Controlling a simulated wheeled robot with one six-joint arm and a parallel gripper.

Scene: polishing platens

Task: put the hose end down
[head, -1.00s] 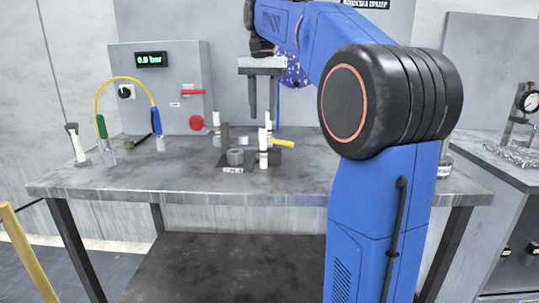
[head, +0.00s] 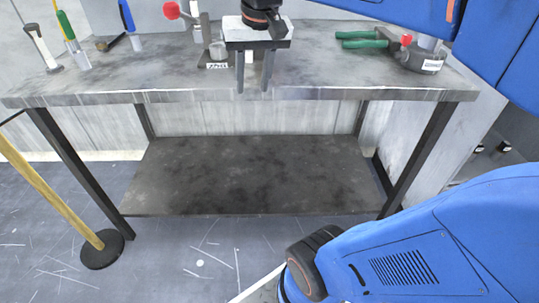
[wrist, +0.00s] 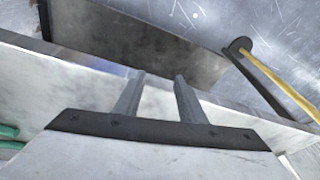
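My gripper (head: 254,88) hangs at the front edge of the bench in the head view. Its two fingers are apart with nothing between them, and the wrist view also shows them (wrist: 158,95) empty. At the bench's back left stand a green hose end (head: 66,28) and a blue hose end (head: 126,16), both upright with pale lower tips. They are apart from my gripper, well to its left. The yellow hose joining them in the earlier frame is cut off by the top of the picture. Neither hose end shows in the wrist view.
A labelled dark fixture (head: 214,64) stands just behind my gripper. Green-handled pliers (head: 358,42) and a round labelled container (head: 424,63) are at the right. A white-handled tool (head: 42,48) is far left. A lower shelf (head: 255,175) and yellow post (head: 50,190) are below.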

